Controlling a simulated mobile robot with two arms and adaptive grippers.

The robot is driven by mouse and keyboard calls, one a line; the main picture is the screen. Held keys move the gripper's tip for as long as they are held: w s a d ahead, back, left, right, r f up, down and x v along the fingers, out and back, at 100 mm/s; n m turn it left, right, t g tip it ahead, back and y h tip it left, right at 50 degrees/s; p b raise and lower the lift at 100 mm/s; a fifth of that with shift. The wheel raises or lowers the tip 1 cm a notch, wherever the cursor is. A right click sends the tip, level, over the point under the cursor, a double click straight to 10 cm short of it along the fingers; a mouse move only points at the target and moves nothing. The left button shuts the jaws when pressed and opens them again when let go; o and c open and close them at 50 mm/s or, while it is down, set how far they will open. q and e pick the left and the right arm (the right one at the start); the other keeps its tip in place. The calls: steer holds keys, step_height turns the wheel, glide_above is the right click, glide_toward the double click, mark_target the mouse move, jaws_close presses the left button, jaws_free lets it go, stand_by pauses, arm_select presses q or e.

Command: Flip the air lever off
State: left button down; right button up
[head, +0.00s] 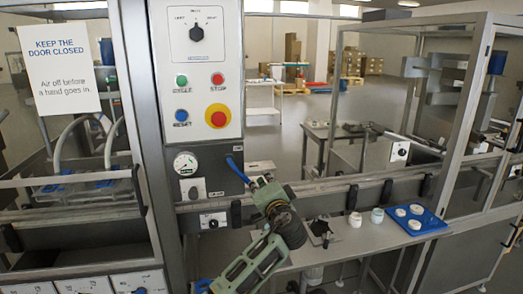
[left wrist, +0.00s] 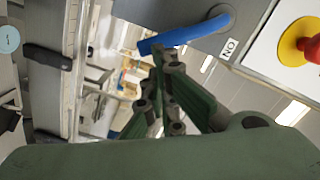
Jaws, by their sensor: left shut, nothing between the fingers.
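The air lever is a blue handle (head: 238,170) on the grey panel to the right of the pressure gauge (head: 186,164). In the head view it slants down to the right from its pivot. In the left wrist view the blue lever (left wrist: 185,36) reaches from its round pivot, with an ON label (left wrist: 230,49) close by. My left gripper (head: 260,182) is shut and empty, its tips close to the lever's free end. In the left wrist view the gripper's fingertips (left wrist: 160,55) also appear by that end; I cannot tell whether they touch it. My right gripper is not in view.
A control box (head: 200,70) with a red stop button (head: 218,115) is above the lever. A grey rail (head: 330,192) runs right from the panel. A blue tray (head: 432,222) with white jars is on the bench at right. A door-warning sign (head: 60,68) hangs at left.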

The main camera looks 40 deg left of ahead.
arm_select(q)
steer(key=shift+s+a+f+m+p, duration=0.3)
steer(key=shift+s+a+f+m, duration=0.25)
steer(key=shift+m, duration=0.4)
steer(key=shift+s+a+f+m+p, duration=0.35)
steer(key=shift+f+m, duration=0.25)
steer(key=shift+m, duration=0.3)
steer(key=shift+s+a+f+m+p, duration=0.35)
steer(key=shift+s+f+m, duration=0.2)
steer(key=shift+m, duration=0.4)
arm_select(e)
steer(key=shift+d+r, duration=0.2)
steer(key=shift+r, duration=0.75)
arm_select(q)
steer(key=shift+s+a+f+m, duration=0.1)
steer(key=shift+a+f+m, duration=0.1)
steer(key=shift+m, duration=0.1)
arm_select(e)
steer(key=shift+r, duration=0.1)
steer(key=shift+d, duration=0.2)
